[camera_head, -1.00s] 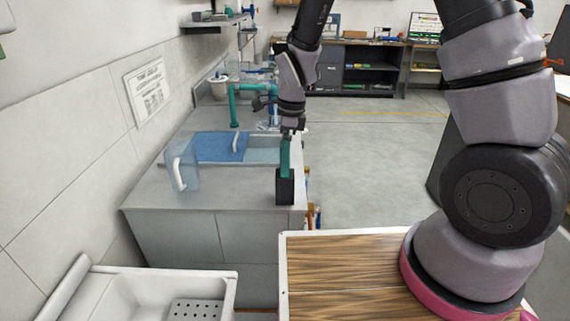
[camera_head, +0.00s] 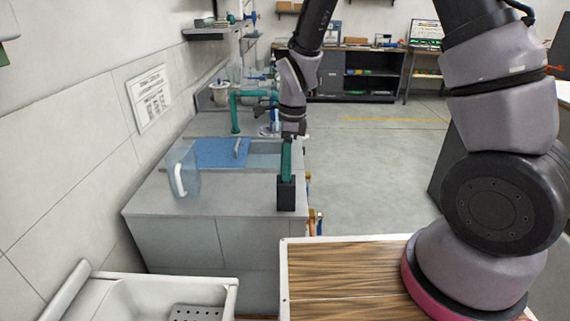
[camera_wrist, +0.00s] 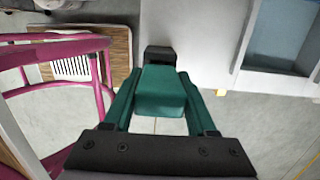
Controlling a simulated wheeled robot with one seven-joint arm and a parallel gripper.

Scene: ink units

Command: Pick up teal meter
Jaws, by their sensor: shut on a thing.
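The teal meter (camera_head: 286,160) is upright near the front right corner of the grey counter, with a black block-like part (camera_head: 286,194) directly below it. I cannot tell whether that black part belongs to the meter or is a separate stand. My gripper (camera_head: 289,141) points down over the meter and is shut on it. In the wrist view, the teal meter (camera_wrist: 160,90) sits between the two fingers, with the black part (camera_wrist: 160,55) beyond it. Whether the black part's underside touches the counter is unclear.
The grey counter (camera_head: 235,194) carries a clear jug (camera_head: 183,175) to the left and a sink with a blue board (camera_head: 220,152) behind. Teal piping (camera_head: 234,110) stands farther back. A wooden tabletop (camera_head: 340,275) is in front; open floor (camera_head: 375,175) lies to the right.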

